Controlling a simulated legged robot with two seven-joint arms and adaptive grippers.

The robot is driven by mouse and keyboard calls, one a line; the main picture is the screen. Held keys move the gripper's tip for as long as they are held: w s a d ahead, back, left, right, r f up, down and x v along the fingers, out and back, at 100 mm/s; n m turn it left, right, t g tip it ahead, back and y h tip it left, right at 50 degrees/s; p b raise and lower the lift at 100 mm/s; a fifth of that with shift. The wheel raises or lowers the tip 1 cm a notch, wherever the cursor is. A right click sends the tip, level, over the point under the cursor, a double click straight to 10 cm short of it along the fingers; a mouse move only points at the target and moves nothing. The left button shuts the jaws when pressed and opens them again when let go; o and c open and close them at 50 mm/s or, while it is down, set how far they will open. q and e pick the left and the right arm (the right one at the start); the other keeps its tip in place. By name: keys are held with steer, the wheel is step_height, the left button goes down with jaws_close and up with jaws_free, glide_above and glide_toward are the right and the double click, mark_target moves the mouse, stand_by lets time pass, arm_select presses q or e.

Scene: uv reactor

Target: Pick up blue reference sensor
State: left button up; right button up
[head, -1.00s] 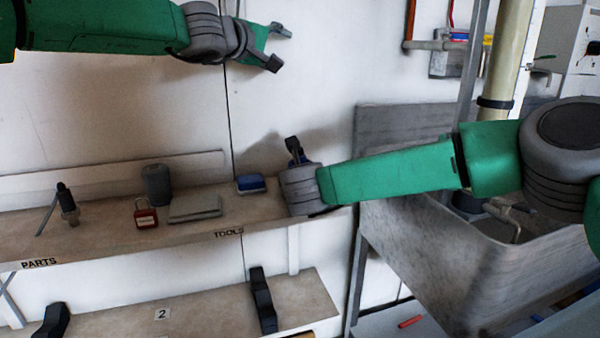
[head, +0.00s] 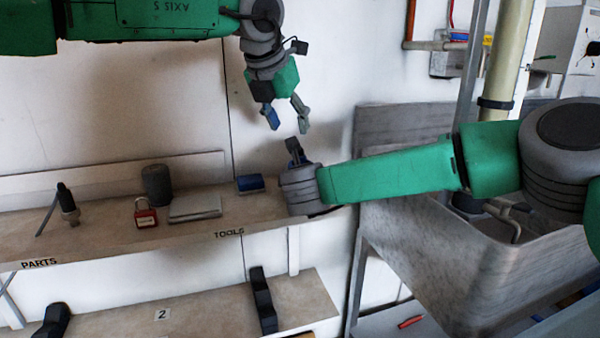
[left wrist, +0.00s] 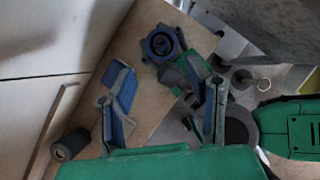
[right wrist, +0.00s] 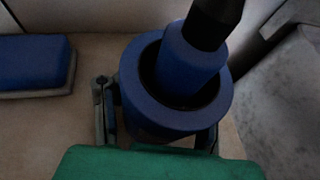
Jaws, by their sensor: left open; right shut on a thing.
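The blue reference sensor (right wrist: 185,85), a thick blue ring with a blue inner cylinder and a black top, stands between the fingers of my right gripper (right wrist: 160,115) in the right wrist view. My right gripper is shut on it, at the right end of the upper shelf. In the head view, the sensor's dark top (head: 294,149) shows above my right wrist; its lower part is hidden. Its round top also shows in the left wrist view (left wrist: 160,43). My left gripper (head: 288,122) is open and empty, pointing down just above the sensor, apart from it.
The upper shelf (head: 110,230) holds a blue-topped block (head: 250,184), a grey pad (head: 195,207), a red padlock (head: 145,215), a dark cylinder (head: 156,185) and a probe-like tool (head: 67,204). A grey sink (head: 450,265) stands at the right. A lower shelf (head: 200,310) lies below.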

mark_target(300, 155)
arm_select(q)
steer(key=x, duration=0.9)
steer(key=shift+w, duration=0.1)
jaws_close()
